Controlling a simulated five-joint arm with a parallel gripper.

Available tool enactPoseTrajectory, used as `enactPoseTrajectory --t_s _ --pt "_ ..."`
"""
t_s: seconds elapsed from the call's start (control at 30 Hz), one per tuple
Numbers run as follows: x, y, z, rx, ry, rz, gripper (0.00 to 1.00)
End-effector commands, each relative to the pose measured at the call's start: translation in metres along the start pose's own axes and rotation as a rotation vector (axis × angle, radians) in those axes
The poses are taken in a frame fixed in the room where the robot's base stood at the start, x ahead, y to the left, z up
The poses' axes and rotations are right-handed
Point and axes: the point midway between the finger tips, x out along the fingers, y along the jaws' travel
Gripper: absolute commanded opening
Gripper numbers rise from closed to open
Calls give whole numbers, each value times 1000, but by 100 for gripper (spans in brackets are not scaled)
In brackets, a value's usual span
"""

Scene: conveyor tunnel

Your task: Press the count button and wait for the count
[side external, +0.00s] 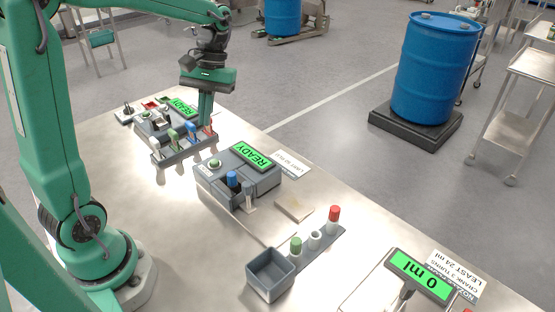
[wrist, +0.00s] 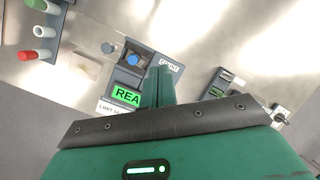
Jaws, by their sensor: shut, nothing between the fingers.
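My gripper (side external: 205,122) is shut and empty, pointing down beside the far grey device (side external: 155,122) and above the right end of its rack of coloured-capped vials. In the wrist view its green fingers (wrist: 160,72) are together. A nearer grey device (side external: 262,180) has a green READY screen (side external: 252,154), a blue-capped vial (side external: 232,180) and a round green button (side external: 214,163). The wrist view shows this device's blue cap (wrist: 132,60) and part of its screen (wrist: 125,96). I cannot read which button is marked count. No contact with a button shows.
The vial rack (side external: 185,150) stands close under my gripper. A small rack with red and green caps (side external: 318,242), an open grey bin (side external: 270,275) and a 0 ml display (side external: 420,276) are nearer the camera. Bare metal table (side external: 170,215) lies between.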

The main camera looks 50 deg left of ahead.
Motion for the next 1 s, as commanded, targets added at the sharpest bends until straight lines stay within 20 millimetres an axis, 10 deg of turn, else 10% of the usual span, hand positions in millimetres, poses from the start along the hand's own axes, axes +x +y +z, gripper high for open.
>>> enactPoseTrajectory --t_s 1.0 --pt "32 -7 -62 -281 -304 -145 0"
